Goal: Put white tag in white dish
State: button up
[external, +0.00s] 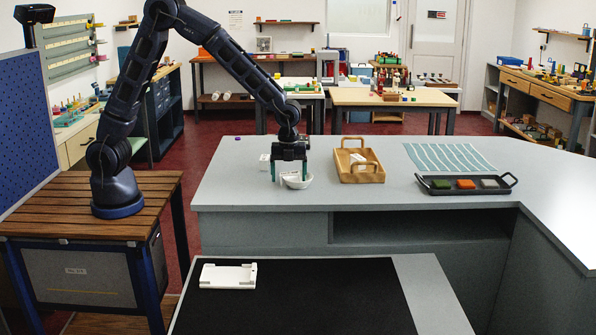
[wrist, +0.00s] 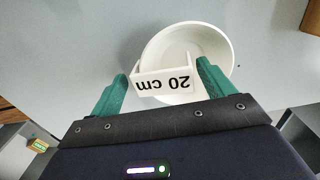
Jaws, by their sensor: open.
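The white tag (wrist: 163,84), marked "20 cm", shows upside down between my fingers in the wrist view. It overlaps the near-left part of the round white dish (wrist: 195,48), and its left end reaches past the dish's rim. I cannot tell whether it rests on the dish or stands just above it. My gripper (wrist: 162,70) is open, with one green finger at each end of the tag. In the external view my gripper (external: 289,175) points down at the white dish (external: 299,182) on the grey counter; the tag cannot be made out clearly there.
A wooden tray (external: 360,176) with a white item inside stands right of the dish. A black tray (external: 467,190) with green, orange and grey pieces lies farther right, before a striped teal sheet (external: 448,157). A small white item (external: 264,157) lies behind my gripper.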

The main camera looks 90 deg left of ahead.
aim_at(288, 173)
notch_tip(288, 173, up, 12)
jog(key=s+a+r+n+t, duration=0.15)
jog(key=s+r+n, duration=0.35)
jog(key=s+r, duration=0.5)
jog(key=s+a+n+t, duration=0.1)
jog(key=s+n, duration=0.5)
jog(key=s, duration=0.8)
jog(key=s+a+r+n+t, duration=0.1)
jog(key=s+n, duration=0.6)
jog(key=s, duration=0.8)
jog(key=shift+s+a+t, duration=0.3)
jog(key=shift+a+t, duration=0.25)
